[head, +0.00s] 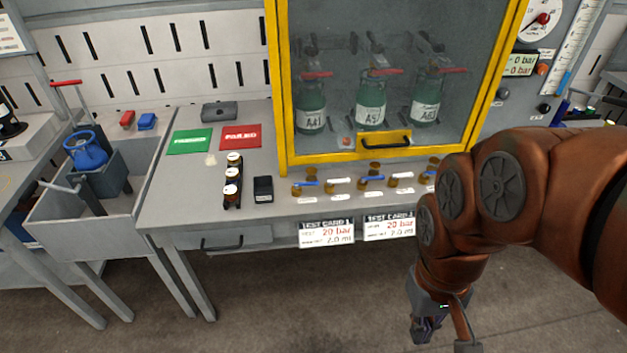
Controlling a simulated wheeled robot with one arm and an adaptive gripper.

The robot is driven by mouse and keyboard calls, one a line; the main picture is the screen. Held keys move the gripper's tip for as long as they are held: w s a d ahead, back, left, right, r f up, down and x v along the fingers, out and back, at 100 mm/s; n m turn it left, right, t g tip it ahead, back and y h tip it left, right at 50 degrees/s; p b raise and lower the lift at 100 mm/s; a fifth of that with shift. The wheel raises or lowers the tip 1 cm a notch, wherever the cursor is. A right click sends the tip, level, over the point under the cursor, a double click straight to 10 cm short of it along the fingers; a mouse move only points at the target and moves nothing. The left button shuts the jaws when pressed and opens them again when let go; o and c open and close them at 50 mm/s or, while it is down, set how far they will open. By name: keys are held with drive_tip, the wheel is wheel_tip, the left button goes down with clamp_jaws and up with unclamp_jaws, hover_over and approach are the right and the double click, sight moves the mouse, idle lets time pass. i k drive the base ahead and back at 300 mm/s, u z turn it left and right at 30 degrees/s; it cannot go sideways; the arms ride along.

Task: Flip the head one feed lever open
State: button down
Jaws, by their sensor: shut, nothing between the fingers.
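A row of several small brass valves with levers sits along the bench's front edge, below the yellow-framed cabinet. The leftmost has a blue lever (307,184). A white lever (339,180) comes after it, then another blue lever (373,178), another white lever (401,176) and a partly hidden valve (430,173) by my arm. The small labels under them are too small to read, so I cannot tell which is the head one feed. The levers look roughly sideways. My gripper (422,333) is shut and empty, hanging low in front of the bench, apart from the valves.
The yellow-framed cabinet (282,120) holds three green cylinders (371,105) behind its window. Two test cards (326,232) hang on the bench front. Green (190,141) and red (241,137) mats lie left. A grey trough (75,215) stands further left. The floor ahead is clear.

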sight(296, 185)
drive_tip(key=u, duration=1.35)
drive_tip(key=i, duration=0.5)
